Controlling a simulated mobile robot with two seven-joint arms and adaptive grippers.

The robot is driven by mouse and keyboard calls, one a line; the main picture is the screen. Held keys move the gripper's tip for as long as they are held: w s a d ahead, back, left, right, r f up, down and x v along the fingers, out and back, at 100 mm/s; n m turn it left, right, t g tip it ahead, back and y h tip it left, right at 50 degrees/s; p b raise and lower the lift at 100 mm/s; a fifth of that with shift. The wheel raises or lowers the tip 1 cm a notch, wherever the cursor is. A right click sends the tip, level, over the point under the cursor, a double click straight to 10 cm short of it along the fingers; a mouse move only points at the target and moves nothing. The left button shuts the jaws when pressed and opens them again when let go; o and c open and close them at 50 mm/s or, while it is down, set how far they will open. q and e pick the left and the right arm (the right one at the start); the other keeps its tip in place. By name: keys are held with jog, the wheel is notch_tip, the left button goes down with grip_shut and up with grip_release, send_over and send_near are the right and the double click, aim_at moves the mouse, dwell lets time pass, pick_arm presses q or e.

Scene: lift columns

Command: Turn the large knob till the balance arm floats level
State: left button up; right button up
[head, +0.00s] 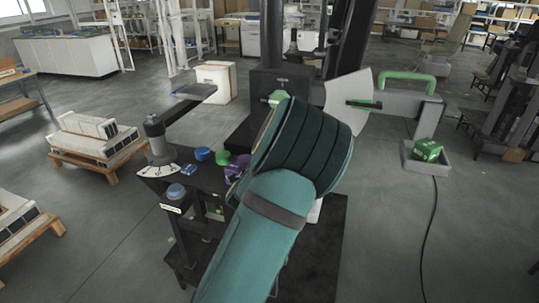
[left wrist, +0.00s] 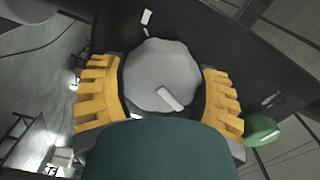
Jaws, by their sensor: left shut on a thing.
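A large grey faceted knob (left wrist: 150,78) with a pale pointer bar fills the middle of the left wrist view. The yellow fingers of my left gripper (left wrist: 163,84) sit on either side of it, shut on it. In the head view my teal left arm hides both the knob and the gripper. The grey balance arm (head: 393,101) with a green handle (head: 410,78) extends right of the dark column. A pale fan-shaped plate (head: 342,98) and a green-tipped pointer (head: 364,104) stand beside it. I cannot tell whether the balance arm is level. My right gripper is out of view.
Left of my arm is a dark panel with a grey post (head: 155,134), a white dial and blue, green and purple knobs. A tray (head: 418,167) with a green box (head: 427,150) stands at right, a cable trailing forward. Pallets with pale blocks stand at left.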

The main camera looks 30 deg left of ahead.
pick_arm(q)
jog(key=shift+r+n, duration=0.1)
jog(key=shift+n, duration=0.6)
jog(key=o, duration=1.2)
jog(key=v, duration=1.2)
